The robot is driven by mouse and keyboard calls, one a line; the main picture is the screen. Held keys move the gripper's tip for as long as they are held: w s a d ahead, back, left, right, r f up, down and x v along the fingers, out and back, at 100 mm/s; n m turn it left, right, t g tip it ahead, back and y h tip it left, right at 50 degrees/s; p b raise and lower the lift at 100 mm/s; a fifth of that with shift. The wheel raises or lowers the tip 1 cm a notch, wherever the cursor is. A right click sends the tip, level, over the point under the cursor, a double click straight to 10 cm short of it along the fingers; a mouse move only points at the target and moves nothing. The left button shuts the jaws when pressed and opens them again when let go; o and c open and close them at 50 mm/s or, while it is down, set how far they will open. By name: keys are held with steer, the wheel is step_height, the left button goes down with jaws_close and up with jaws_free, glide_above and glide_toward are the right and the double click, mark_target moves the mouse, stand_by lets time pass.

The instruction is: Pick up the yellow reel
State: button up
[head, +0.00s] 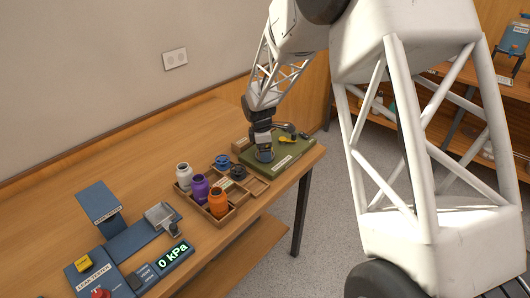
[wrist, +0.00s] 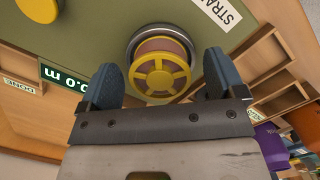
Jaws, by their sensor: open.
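The yellow reel (wrist: 161,75) shows in the wrist view as a spoked yellow wheel with a brownish winding. It sits at a round metal ring on the green device (wrist: 85,45). My gripper (wrist: 160,82) is open, with one blue finger on each side of the reel and visible space on both sides. In the head view my gripper (head: 264,152) is low over the green device (head: 290,165) at the right end of the bench, and it hides the reel there.
A wooden tray (head: 232,212) left of the green device holds white, purple and orange bottles and blue and dark reels. A leak tester (head: 98,278) stands at the bench's near left. The bench (head: 140,170) behind them is clear. The green device has a yellow knob (wrist: 38,8) and a display.

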steer(key=c, duration=1.1)
steer(key=shift+r, duration=0.15)
steer(key=shift+r, duration=0.5)
steer(key=shift+s+r, duration=0.15)
steer(key=shift+r, duration=0.45)
steer(key=shift+s+r, duration=0.15)
steer(key=shift+r, duration=0.45)
steer(key=s+d+r, duration=0.1)
steer(key=s+d, duration=0.1)
steer(key=s, duration=1.3)
steer(key=shift+d+r, duration=0.15)
steer(key=shift+d, duration=0.05)
steer(key=shift+s, duration=0.1)
